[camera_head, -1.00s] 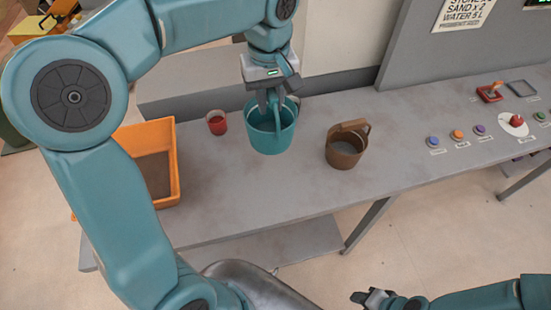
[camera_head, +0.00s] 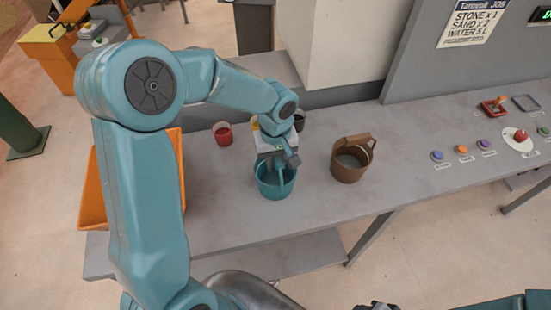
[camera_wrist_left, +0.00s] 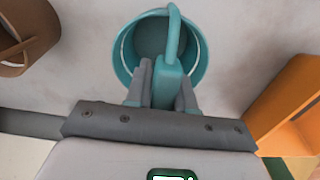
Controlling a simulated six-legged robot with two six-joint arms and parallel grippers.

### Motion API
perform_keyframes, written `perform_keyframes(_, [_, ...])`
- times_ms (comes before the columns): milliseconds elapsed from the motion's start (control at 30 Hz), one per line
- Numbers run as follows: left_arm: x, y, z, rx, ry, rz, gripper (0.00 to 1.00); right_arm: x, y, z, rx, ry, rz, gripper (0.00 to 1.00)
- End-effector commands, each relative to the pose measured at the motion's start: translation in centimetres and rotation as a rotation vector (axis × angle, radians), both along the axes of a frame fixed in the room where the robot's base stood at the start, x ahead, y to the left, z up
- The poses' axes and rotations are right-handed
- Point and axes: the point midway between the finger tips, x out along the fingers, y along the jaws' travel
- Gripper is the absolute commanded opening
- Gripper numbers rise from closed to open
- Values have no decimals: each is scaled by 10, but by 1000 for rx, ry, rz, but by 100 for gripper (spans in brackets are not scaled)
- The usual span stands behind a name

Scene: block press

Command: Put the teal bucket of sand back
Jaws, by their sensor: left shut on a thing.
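The teal bucket (camera_head: 276,188) is upright at the bench, between the red cup and the brown bucket. Whether its base touches the bench top I cannot tell. My left gripper (camera_head: 278,160) is above it, shut on its handle. In the left wrist view the teal bucket (camera_wrist_left: 192,52) shows from above with grey contents, and the gripper's fingers (camera_wrist_left: 160,88) close on both sides of the teal handle. My right gripper (camera_head: 376,306) shows only as a dark tip at the bottom edge, mostly cut off.
A brown bucket (camera_head: 347,172) stands to the right and a red cup (camera_head: 222,136) to the left. A dark cup (camera_head: 299,121) is behind my gripper. An orange bin (camera_head: 92,195) is at the left end. Buttons (camera_head: 462,149) line the right. The bench front (camera_head: 235,228) is clear.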

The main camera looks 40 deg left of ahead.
Motion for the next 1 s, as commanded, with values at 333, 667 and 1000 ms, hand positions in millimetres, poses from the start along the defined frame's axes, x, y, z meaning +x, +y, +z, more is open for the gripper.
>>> perform_keyframes(333, [0,0,-2,0,0,0,49,0,0,-4,0,0,0,43])
perform_keyframes(667, [0,0,1,0,0,0,49,0,0,0,0,0,0,43])
perform_keyframes(1000, [1,-1,64,0,-6,-1,49,0,0,-5,0,0,0,43])
